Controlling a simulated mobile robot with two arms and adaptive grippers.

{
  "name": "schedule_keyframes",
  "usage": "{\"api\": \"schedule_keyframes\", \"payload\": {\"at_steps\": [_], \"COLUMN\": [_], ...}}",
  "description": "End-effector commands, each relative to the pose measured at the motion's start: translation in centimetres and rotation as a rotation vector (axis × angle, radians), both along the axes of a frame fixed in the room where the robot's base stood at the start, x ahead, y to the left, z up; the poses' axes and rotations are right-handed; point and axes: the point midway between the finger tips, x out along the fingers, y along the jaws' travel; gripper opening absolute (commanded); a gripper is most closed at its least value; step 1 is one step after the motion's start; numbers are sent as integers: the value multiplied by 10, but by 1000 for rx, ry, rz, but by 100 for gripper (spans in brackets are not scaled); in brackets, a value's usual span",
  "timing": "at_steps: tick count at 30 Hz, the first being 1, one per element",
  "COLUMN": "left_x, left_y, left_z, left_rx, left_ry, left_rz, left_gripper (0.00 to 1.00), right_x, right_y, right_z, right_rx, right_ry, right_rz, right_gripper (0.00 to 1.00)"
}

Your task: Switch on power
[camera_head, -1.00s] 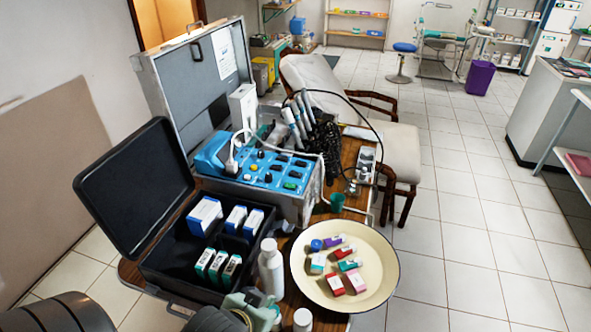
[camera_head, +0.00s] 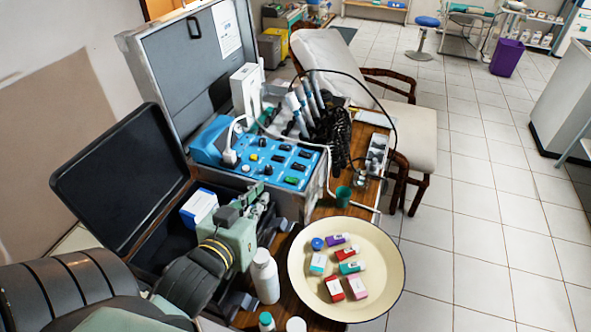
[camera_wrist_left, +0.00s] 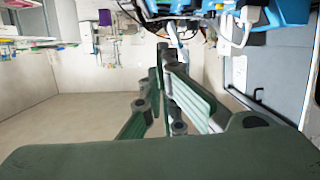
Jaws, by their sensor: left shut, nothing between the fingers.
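The portable dental unit has a blue control panel (camera_head: 262,160) with several dark knobs and switches, a yellow knob, and a green one near its front edge. I cannot tell which control is the power switch. A white plug with a cable (camera_head: 229,156) sits at the panel's left end. My left gripper (camera_head: 262,192) is shut and empty, over the black case just in front of the panel, apart from it as far as I can see. In the left wrist view its green fingers (camera_wrist_left: 166,55) point toward the unit, whose blue part (camera_wrist_left: 288,12) shows at the top. My right gripper is out of view.
The open black case (camera_head: 118,185) stands in front of the unit, partly covered by my left arm. A white bottle (camera_head: 265,277) and a cream bowl (camera_head: 384,258) of small boxes stand to the right. Handpieces (camera_head: 298,112) and a green cup (camera_head: 343,196) are near the unit.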

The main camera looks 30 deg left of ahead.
Motion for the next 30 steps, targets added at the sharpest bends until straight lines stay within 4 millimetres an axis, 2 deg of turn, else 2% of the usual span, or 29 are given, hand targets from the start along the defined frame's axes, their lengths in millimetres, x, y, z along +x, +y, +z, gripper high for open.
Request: {"api": "schedule_keyframes", "payload": {"at_steps": [5,11,18,30], "left_x": [3,26,76,159], "left_y": [0,5,16,35], "left_z": [-1,-4,-17,-38], "left_rx": [0,0,0,1], "left_ry": [1,1,1,2], "left_rz": [0,-1,-1,1], "left_gripper": [0,0,0,0], "right_x": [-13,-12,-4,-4], "right_y": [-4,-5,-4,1], "right_z": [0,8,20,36], "right_rx": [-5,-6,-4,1], "right_ry": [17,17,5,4], "right_rz": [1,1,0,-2], "right_gripper": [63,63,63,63]}}
